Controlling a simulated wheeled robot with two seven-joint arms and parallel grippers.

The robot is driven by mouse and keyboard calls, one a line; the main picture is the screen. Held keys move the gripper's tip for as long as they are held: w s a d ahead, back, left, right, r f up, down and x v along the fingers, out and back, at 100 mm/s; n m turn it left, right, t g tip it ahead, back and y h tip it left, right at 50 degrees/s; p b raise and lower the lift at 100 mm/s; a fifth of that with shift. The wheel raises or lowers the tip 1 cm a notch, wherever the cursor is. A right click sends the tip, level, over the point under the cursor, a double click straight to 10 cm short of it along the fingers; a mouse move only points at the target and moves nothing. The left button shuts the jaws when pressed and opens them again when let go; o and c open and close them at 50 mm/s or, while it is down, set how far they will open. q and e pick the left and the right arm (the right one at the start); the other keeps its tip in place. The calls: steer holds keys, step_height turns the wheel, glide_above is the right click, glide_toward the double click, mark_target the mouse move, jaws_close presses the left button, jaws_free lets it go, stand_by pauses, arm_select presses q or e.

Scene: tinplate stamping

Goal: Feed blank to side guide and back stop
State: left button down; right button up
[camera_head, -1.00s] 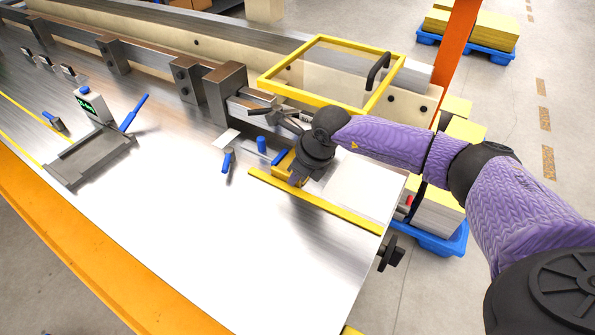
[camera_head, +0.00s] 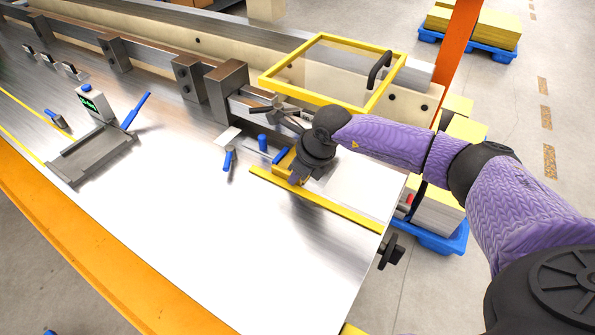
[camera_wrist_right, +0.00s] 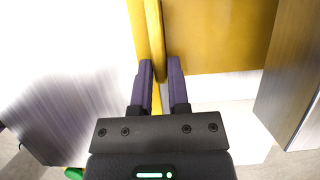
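My right gripper (camera_head: 292,180) points down at a yellow block (camera_head: 283,162) near the right end of the bright metal table top (camera_head: 215,225). In the right wrist view, its two purple fingers (camera_wrist_right: 160,72) are close together, with the end of a narrow yellow strip (camera_wrist_right: 155,35) between their tips. I cannot tell whether they press on it. A long yellow bar (camera_head: 340,210) lies along the table just in front of the gripper. I cannot make out a separate blank's outline on the shiny surface. My left gripper is not in view.
A yellow-framed clear guard (camera_head: 335,45) with a black handle stands behind the gripper. A blue-handled clamp (camera_head: 228,160) is left of it. A device with a green screen (camera_head: 92,105) sits further left. Yellow stacks stand on blue pallets (camera_head: 445,240). The front table area is clear.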

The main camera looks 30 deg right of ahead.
steer(key=o, duration=0.4)
steer(key=p+v, duration=0.2)
steer(key=v, duration=0.8)
